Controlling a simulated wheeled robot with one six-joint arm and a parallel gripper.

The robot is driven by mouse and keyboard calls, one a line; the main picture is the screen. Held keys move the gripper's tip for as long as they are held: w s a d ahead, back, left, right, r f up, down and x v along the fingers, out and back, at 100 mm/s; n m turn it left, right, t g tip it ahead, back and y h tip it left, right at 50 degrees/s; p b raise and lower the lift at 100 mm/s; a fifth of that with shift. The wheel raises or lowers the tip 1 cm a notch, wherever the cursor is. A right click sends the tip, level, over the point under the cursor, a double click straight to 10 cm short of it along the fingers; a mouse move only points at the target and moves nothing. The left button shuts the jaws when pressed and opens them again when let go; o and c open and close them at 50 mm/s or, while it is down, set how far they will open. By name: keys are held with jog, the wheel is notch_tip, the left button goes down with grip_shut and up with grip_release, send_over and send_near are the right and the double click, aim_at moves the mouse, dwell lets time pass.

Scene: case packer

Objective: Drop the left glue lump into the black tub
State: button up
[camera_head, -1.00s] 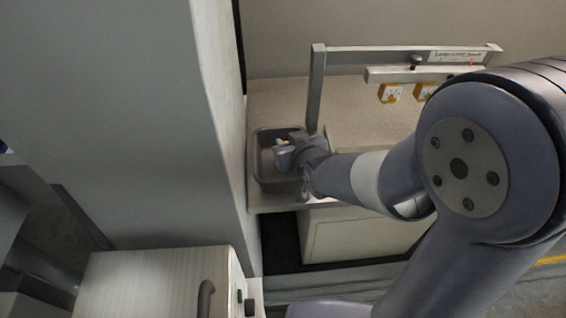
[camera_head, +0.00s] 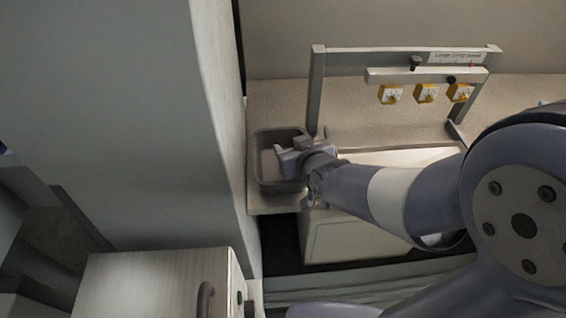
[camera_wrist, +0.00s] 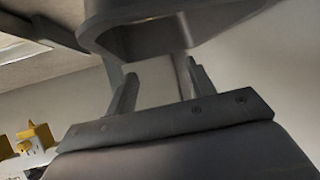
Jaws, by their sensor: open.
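The black tub (camera_head: 264,178), dark grey in the picture, stands at the left end of the bench. My gripper (camera_head: 284,158) is over its right part. In the wrist view the tub's rim and wall (camera_wrist: 105,25) fill the top of the picture. The two fingers of my gripper (camera_wrist: 158,85) are apart there, with nothing between them. I cannot make out a glue lump in either view. The gripper hides part of the tub's inside, and its floor is only partly seen.
A grey metal frame (camera_head: 316,90) with a crossbar and a lettered label stands behind the tub. Several yellow-and-white blocks (camera_head: 426,93) hang from its lower rail. A tall pale panel (camera_head: 215,100) rises close to the tub's left. The speckled bench top (camera_head: 280,100) is clear behind the tub.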

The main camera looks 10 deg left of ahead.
jog(key=v, duration=0.7)
jog(key=shift+s+d, duration=0.2)
jog(key=shift+s, duration=0.1)
jog(key=shift+r, duration=0.15)
jog(key=shift+w, duration=0.1)
jog(key=x, duration=1)
jog(key=shift+w+a, duration=0.2)
jog(key=shift+w, duration=0.05)
jog(key=shift+r+p, duration=0.45)
jog(key=shift+p, duration=0.1)
